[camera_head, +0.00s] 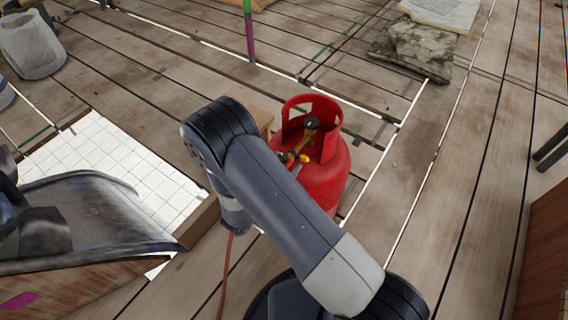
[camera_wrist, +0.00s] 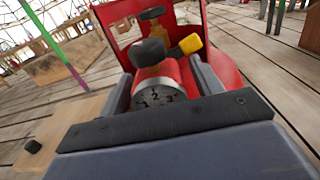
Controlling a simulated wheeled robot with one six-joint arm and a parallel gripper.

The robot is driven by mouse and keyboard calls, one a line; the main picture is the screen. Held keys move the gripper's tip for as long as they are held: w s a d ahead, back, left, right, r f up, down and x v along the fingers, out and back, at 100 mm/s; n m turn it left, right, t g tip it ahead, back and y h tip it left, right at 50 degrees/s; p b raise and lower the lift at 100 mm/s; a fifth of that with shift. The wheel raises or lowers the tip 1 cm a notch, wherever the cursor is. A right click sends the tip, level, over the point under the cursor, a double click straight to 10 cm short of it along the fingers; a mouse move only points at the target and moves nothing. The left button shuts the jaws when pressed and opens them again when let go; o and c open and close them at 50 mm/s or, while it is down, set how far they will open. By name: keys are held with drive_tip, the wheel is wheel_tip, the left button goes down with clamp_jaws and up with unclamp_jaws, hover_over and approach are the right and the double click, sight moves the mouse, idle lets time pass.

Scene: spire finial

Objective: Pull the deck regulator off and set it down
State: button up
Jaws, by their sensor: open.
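A red gas cylinder (camera_head: 334,181) stands upright on the wooden deck, with a red collar around its valve. The regulator shows partly beside my arm in the head view (camera_head: 285,157), with a yellow knob next to it. In the wrist view the regulator (camera_wrist: 158,95) has a red body, a numbered dial, a black knob and a yellow knob. It is seated at the cylinder's valve. My gripper (camera_wrist: 160,75) is open, its fingers on either side of the regulator's body. I cannot tell whether they touch it. In the head view my arm hides the gripper.
An orange-brown hose (camera_head: 225,275) runs down to the deck. A white tiled panel (camera_head: 110,160) and a grey tray-like object (camera_head: 90,215) lie left. Stone slabs (camera_head: 415,48) lie at the back right. Deck right of the cylinder is clear.

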idle(0.4)
drive_tip(key=c, duration=1.3)
drive_tip(key=shift+s+a, duration=0.1)
drive_tip(key=shift+b+v, duration=0.3)
drive_tip(key=shift+v, duration=2.55)
